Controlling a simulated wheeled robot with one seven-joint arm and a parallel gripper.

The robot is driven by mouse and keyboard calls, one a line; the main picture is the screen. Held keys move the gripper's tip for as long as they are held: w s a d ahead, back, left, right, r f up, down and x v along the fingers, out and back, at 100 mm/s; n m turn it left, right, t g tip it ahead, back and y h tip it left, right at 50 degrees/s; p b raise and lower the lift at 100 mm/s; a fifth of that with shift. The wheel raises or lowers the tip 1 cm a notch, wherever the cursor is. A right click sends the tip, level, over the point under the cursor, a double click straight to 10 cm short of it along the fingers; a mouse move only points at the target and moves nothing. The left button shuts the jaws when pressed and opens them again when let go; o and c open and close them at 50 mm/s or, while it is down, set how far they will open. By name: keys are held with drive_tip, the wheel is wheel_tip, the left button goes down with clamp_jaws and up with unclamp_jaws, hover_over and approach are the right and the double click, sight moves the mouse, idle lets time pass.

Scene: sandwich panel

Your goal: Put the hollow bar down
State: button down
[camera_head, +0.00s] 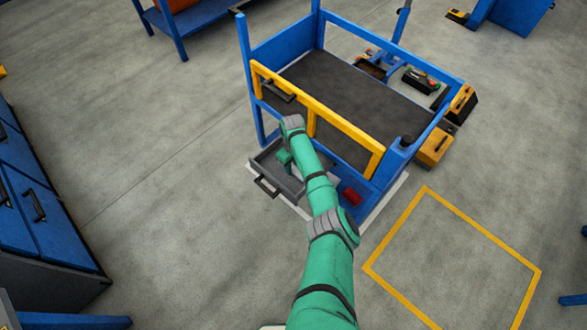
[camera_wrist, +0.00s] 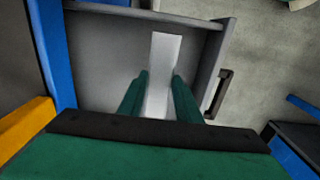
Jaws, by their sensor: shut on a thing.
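The hollow bar (camera_wrist: 165,52) is a pale, flat-looking strip in the wrist view. It sits between the two green fingers of my gripper (camera_wrist: 160,78), which is shut on it. The bar's far end points up the picture, over the grey floor of an open drawer (camera_wrist: 213,72). I cannot tell whether the bar touches the drawer floor. In the head view my gripper (camera_head: 284,158) is low at the drawer (camera_head: 262,166), on the near left side of the blue cart. My arm hides the bar there.
The blue cart (camera_head: 262,52) has a dark top and a yellow rail (camera_head: 345,125) close beside my arm. The drawer's dark handle (camera_head: 267,187) sticks out front. Blue cabinets (camera_head: 45,220) stand left; a yellow floor square (camera_head: 480,228) is empty.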

sight(293, 166)
drive_tip(key=shift+w+d+f, duration=0.1)
drive_tip(key=shift+w+f, duration=0.3)
drive_tip(key=shift+f, duration=1.65)
drive_tip(key=shift+f, duration=0.1)
drive_tip(key=c, duration=1.3)
unclamp_jaws()
